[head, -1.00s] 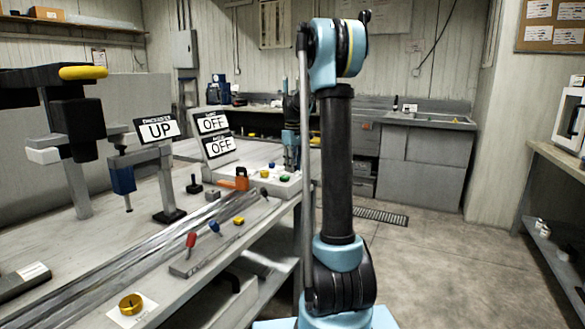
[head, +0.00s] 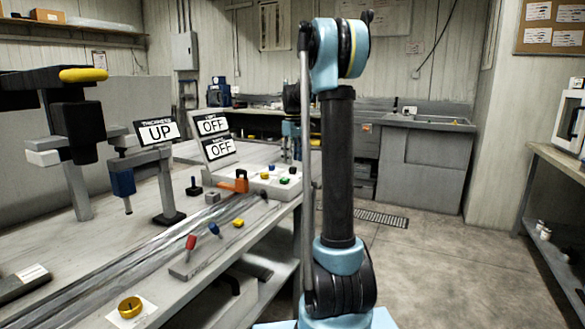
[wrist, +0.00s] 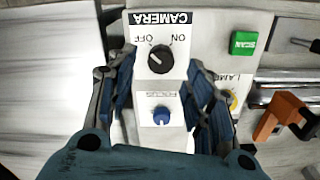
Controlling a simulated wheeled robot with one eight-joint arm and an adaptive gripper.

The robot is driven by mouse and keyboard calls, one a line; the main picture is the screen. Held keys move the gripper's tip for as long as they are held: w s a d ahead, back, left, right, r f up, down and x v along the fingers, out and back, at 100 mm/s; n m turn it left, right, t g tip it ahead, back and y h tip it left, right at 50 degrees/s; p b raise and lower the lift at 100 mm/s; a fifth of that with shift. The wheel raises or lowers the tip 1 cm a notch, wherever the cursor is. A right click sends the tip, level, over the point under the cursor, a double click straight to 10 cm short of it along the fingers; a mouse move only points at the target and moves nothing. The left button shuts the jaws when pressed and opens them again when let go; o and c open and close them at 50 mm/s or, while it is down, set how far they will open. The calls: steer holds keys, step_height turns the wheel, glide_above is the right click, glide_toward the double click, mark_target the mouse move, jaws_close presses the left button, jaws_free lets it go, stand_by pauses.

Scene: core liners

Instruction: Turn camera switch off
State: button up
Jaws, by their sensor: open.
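The camera switch (wrist: 160,59) is a round black knob on a pale panel (wrist: 187,22) marked CAMERA, with ON and OFF printed beside it. A pale mark shows on the knob, seemingly near the OFF side, but it is small. My gripper (wrist: 160,68) is open, its blue fingers on either side of the knob in the wrist view. Whether they touch the knob cannot be told.
A blue focus knob (wrist: 162,115) sits between the fingers' lower parts. A green SCAN button (wrist: 243,43), a yellow lamp knob (wrist: 232,99) and an orange clamp-like part (wrist: 278,116) lie right. In the head view, the bench (head: 110,250) carries coloured handles and an UP sign (head: 157,131).

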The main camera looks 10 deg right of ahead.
mark_target(293, 167)
step_height(293, 167, up, 7)
steer(key=shift+r, duration=0.2)
stand_by(0.4)
steer(key=s+f+m+t, duration=0.1)
steer(key=s+f+m, duration=0.15)
steer(key=s, duration=0.95)
steer(key=s+f+m, duration=0.1)
steer(key=s+f, duration=0.3)
steer(key=s, duration=0.8)
steer(key=s+f+m+t, duration=0.1)
steer(key=s+f+m, duration=0.3)
steer(key=s+f, duration=1.4)
steer(key=shift+s+d+f, duration=0.15)
steer(key=shift+s+f, duration=0.2)
steer(key=shift+s, duration=0.8)
